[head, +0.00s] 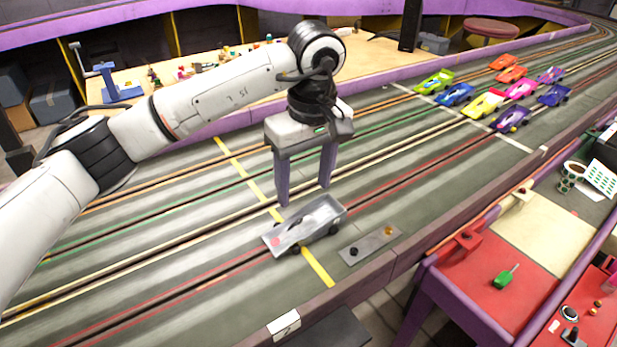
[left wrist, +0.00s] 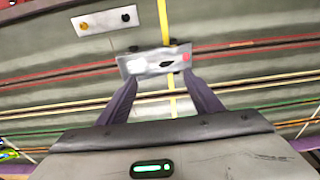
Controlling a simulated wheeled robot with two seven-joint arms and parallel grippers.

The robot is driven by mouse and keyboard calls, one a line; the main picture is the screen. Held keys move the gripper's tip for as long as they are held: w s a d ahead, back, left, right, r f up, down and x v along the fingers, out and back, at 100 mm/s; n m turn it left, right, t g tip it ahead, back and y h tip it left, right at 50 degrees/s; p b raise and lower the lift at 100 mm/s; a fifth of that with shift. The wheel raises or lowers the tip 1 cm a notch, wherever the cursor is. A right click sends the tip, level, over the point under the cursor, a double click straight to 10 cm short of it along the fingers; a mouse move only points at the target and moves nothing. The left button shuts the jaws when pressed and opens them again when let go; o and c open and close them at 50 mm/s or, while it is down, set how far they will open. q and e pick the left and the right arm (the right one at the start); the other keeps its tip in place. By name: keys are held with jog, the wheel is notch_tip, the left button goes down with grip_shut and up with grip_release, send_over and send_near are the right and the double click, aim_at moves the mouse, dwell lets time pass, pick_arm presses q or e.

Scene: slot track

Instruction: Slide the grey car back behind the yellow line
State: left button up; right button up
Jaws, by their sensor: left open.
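The grey car (head: 313,220) stands on the dark slot track across the yellow line (head: 238,162), with parts of it on both sides of the line. The car (left wrist: 150,62) also covers part of the yellow line (left wrist: 163,18) in the left wrist view. My left gripper (head: 304,196) is open, its two purple fingers pointing down at the far long side of the car. In the left wrist view its fingertips (left wrist: 158,82) are spread along that side, with nothing between them. I cannot tell whether they touch the car. My right gripper is not in view.
Several coloured cars (head: 487,103) stand farther up the track at the right, near a white line. A grey plate with two knobs (head: 370,246) lies beside the car. A raised edge (head: 395,264) bounds the track; a red-topped table (head: 480,262) stands beyond it.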

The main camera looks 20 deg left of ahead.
aim_at(333, 206)
pick_arm(q)
jog(key=f, duration=0.6)
jog(key=a+f, duration=0.1)
jog(key=f, duration=0.2)
jog(key=shift+w, duration=0.3)
jog(key=c, duration=1)
jog(key=o, duration=0.4)
jog(key=shift+c, duration=1.4)
jog(key=shift+w+d+b, duration=0.7)
jog(key=shift+w+d, duration=0.6)
jog(key=shift+w, duration=0.3)
jog(key=shift+w+d+b, duration=0.7)
jog(key=shift+w+d, duration=0.55)
jog(key=shift+w, duration=0.3)
